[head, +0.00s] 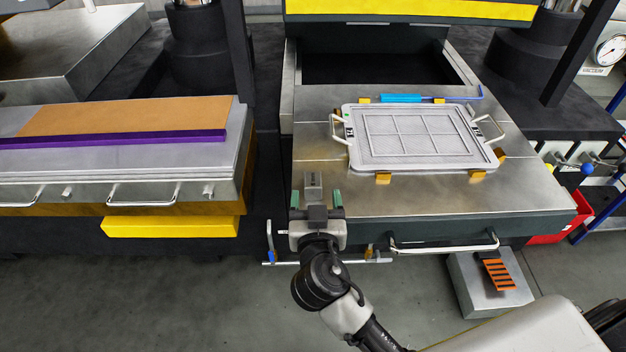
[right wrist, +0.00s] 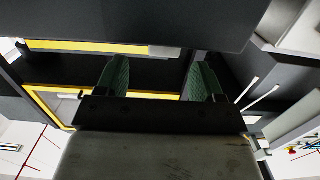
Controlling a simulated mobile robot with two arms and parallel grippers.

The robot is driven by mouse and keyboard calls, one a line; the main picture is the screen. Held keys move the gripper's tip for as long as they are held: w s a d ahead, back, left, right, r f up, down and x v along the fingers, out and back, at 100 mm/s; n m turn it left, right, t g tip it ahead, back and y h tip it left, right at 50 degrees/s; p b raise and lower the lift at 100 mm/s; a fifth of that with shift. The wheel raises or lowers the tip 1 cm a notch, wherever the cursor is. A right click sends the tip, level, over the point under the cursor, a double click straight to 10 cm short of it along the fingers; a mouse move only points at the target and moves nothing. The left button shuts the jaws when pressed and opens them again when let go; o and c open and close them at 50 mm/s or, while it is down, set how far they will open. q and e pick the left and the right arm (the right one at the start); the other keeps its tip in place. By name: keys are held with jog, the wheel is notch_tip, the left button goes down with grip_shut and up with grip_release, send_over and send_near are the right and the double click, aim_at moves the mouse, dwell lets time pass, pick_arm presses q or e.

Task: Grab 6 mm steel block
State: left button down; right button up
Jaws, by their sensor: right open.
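A small grey metal block (head: 313,181), which looks like the steel block, sits on the left front part of the metal table (head: 400,197). My right gripper (head: 316,193) is open at the table's front left edge, its green fingertips spread to either side of the block's near end. I cannot tell whether they touch it. In the right wrist view both green fingers of my right gripper (right wrist: 161,76) stand apart. A small pale piece (right wrist: 164,51) shows between and beyond them; I cannot tell if it is the block. My left gripper is not in view.
A grey framed plate (head: 415,138) with handles lies on the table between brass stops (head: 383,178). A blue tool (head: 402,98) lies behind it. A bar handle (head: 445,246) runs along the table's front. A metal box (head: 475,285) with an orange slotted piece (head: 500,274) stands below.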

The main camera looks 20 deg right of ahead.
aim_at(313, 187)
jog(key=shift+w+d, duration=0.1)
jog(key=shift+w, duration=0.35)
jog(key=shift+w+d+p, duration=0.1)
jog(key=shift+w+p, duration=0.4)
jog(key=shift+w, duration=0.05)
jog(key=p+x, duration=0.1)
jog(key=x, duration=0.2)
jog(key=shift+w+f+p, duration=0.15)
jog(key=shift+f+p, duration=0.05)
jog(key=shift+p, duration=0.15)
jog(key=shift+w+f, duration=0.15)
jog(key=shift+w, duration=0.3)
jog(key=shift+s, duration=0.1)
jog(key=shift+c, duration=0.9)
grip_shut()
jog(key=shift+r, duration=0.2)
